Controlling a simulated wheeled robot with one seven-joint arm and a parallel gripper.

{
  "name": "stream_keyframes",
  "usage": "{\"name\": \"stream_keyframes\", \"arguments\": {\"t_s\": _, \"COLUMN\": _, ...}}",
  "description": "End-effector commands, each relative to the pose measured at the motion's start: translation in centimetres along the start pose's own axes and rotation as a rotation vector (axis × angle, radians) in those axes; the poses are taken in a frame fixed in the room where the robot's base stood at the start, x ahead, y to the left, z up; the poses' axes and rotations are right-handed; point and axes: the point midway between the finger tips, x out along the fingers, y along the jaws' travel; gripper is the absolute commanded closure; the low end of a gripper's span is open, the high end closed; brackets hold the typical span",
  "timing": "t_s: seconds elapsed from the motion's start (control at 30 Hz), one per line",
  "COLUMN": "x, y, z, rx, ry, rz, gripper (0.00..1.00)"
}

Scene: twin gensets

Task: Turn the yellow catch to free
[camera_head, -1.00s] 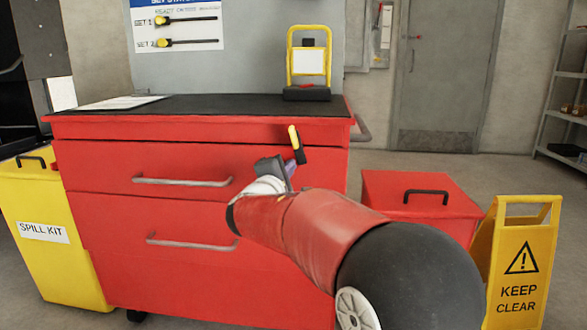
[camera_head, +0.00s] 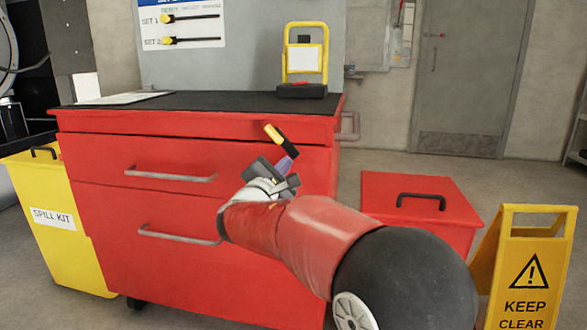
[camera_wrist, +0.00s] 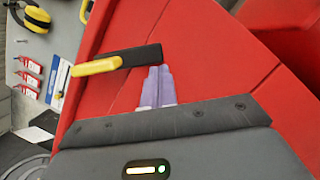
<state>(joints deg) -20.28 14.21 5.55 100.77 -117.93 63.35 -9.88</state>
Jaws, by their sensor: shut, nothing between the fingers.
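The yellow catch (camera_head: 274,134) is a short bar with a yellow end and a black end, on the upper right front of the red cabinet (camera_head: 100,215). Its yellow end leans up and to the left in the head view. In the wrist view the catch (camera_wrist: 98,66) lies across the picture, yellow end left, black end right. My gripper (camera_head: 289,158) is shut and empty. Its purple fingertips (camera_wrist: 158,70) are at the lower edge of the black end; I cannot tell for sure whether they touch it.
The cabinet has drawer handles (camera_head: 170,176) left of my arm. A red box (camera_head: 420,200) and a yellow "keep clear" sign (camera_head: 525,265) stand to the right. A yellow spill kit bin (camera_head: 55,225) stands to the left. A yellow-framed stand (camera_head: 303,60) is on the black top.

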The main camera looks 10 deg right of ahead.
Motion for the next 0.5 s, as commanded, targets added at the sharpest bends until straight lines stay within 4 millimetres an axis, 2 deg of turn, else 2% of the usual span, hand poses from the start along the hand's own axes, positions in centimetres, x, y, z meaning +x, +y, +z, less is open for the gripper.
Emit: {"name": "stream_keyframes", "arguments": {"t_s": 0.5, "x": 0.7, "y": -0.3, "z": 3.0, "rx": -0.466, "ry": -0.002, "rz": 0.117, "gripper": 1.00}}
